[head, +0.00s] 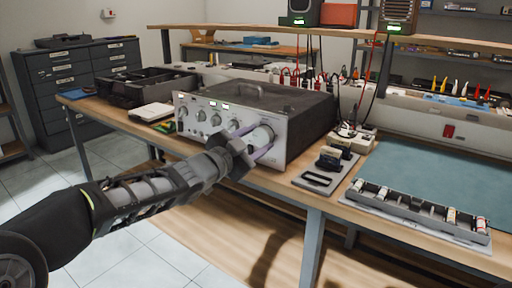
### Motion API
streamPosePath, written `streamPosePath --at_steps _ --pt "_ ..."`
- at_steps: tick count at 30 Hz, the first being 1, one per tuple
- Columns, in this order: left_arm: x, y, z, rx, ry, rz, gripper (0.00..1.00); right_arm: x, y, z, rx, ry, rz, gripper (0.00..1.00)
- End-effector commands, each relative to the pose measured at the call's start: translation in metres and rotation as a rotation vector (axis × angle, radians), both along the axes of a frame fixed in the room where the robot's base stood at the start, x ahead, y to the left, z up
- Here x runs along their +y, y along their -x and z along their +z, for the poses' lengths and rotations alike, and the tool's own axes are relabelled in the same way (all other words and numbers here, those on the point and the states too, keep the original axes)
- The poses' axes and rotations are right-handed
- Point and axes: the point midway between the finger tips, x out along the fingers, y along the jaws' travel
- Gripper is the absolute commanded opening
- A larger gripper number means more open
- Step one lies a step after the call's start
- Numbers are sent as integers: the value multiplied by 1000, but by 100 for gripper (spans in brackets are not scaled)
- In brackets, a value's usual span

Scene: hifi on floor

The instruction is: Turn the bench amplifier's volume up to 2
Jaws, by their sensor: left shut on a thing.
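The bench amplifier (285,100) stands on the wooden bench, with its silver front panel facing the front left. A row of small knobs (202,116) and lit displays show on the panel's left part. A large silver volume knob (262,135) sits at the panel's right part. My left gripper (256,140) reaches in from the left, with its purple-tinted fingers on either side of the large knob, shut on it. The fingers and wrist hide part of the knob and panel. The scale marks are too small to read. My right gripper is out of view.
A grey tray with small parts (418,207) and a grey holder (318,179) lie right of the amplifier. A black crate (145,88) and a notebook (151,112) lie to its left. Red and black leads hang behind it. The bench's front edge runs below my gripper.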

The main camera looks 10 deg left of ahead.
Motion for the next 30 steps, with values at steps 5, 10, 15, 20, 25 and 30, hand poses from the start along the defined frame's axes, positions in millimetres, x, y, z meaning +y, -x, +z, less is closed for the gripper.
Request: streamPosePath --at_steps 5,10,15,20,25,30 --pt "0 0 -3 -62 -157 0 8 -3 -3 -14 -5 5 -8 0" --pt "0 0 -3 -122 -306 1 8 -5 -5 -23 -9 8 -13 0" --pt "0 0 -3 -182 -457 0 8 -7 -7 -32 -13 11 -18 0" --pt "0 0 -3 -238 -597 -1 8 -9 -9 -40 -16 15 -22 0" --pt "0 0 -2 -294 -739 0 8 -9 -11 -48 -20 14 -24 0" --pt "0 0 -2 -337 -854 -1 8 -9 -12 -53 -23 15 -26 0"
